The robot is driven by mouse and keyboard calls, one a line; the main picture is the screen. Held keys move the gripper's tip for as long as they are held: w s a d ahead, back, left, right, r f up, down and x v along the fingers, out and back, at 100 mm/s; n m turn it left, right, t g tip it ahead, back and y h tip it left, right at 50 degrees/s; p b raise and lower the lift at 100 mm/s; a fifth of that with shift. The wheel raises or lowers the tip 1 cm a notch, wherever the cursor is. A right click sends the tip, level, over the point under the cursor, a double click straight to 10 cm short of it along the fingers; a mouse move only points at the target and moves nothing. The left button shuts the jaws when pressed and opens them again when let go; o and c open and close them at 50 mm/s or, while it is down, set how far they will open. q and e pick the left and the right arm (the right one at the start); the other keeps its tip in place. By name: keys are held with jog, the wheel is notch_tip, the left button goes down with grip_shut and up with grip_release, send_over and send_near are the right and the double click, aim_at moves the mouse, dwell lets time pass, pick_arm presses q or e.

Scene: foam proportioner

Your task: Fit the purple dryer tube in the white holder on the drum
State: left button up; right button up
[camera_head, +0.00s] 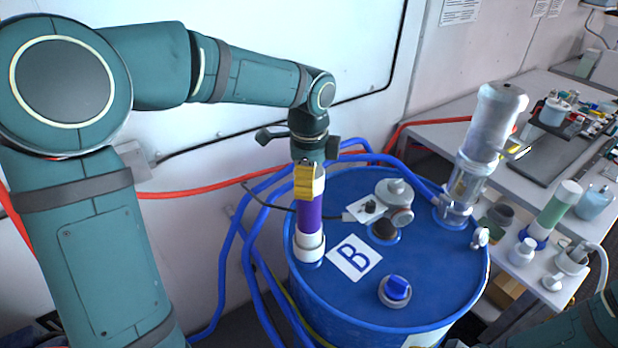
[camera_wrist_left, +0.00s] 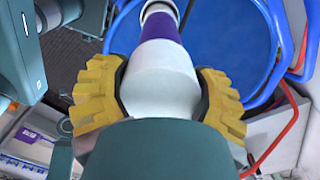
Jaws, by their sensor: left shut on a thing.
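The purple dryer tube (camera_head: 310,213) stands close to upright at the left edge of the blue drum (camera_head: 345,310). Its lower end meets the white holder (camera_head: 309,249) on the drum top; I cannot tell how deep it sits. My left gripper (camera_head: 309,181) points down and is shut on the tube's white upper end. In the left wrist view the gripper's yellow pads (camera_wrist_left: 160,92) lie on both sides of that white end, and the purple band of the tube (camera_wrist_left: 162,38) shows beyond. My right gripper is not in view.
Blue hoses (camera_head: 229,260) run along the drum's left side. A bench (camera_head: 440,131) with bottles stands at right.

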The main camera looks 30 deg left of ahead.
pick_arm(q)
jog(key=shift+f, duration=0.35)
jog(key=o, duration=1.2)
jog(key=shift+c, duration=0.2)
jog(key=shift+r, duration=0.1)
notch_tip(320, 180, up, 3)
jog(key=shift+p, duration=1.2)
jog(key=shift+r, duration=3.95)
